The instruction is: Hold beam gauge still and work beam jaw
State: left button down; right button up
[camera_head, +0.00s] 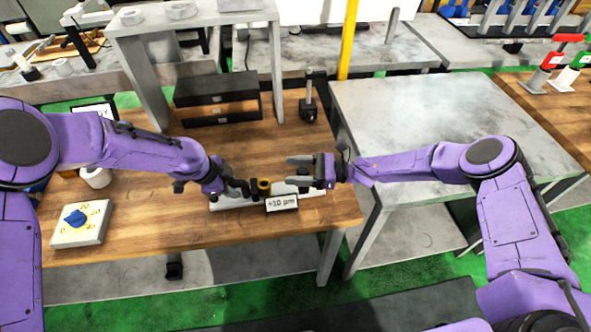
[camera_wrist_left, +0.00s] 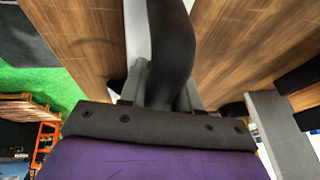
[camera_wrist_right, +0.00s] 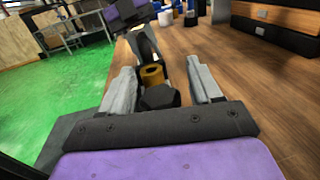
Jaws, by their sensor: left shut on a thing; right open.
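The beam gauge (camera_head: 230,203) is a pale bar lying on the wooden table, with a "+10 µm" display (camera_head: 282,203) at its front and a brass cylinder (camera_head: 264,185) on it. My left gripper (camera_head: 243,188) is shut on a dark part of the gauge at its left end; that dark part (camera_wrist_left: 172,45) fills the space between the fingers in the left wrist view. My right gripper (camera_head: 296,173) is open at the gauge's right end. In the right wrist view, a dark block (camera_wrist_right: 159,97), possibly the beam jaw, lies between its open fingers, with the brass cylinder (camera_wrist_right: 152,74) beyond.
A dial box with a blue knob (camera_head: 76,217) and a white cup (camera_head: 96,177) are at the table's left. Black drawers (camera_head: 218,98) and a dark stand (camera_head: 308,105) are behind.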

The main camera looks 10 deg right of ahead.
jog(key=shift+a, duration=0.1)
jog(key=c, duration=0.7)
jog(key=a, duration=0.9)
jog(key=shift+s, duration=0.1)
jog(key=o, duration=0.7)
jog(key=shift+d, duration=0.15)
jog(key=shift+d, duration=0.25)
jog(key=d, duration=0.3)
jog(key=s+d, duration=0.1)
jog(key=d, duration=0.3)
jog(key=s+d, duration=0.1)
jog(key=d, duration=0.3)
jog(key=shift+d, duration=0.2)
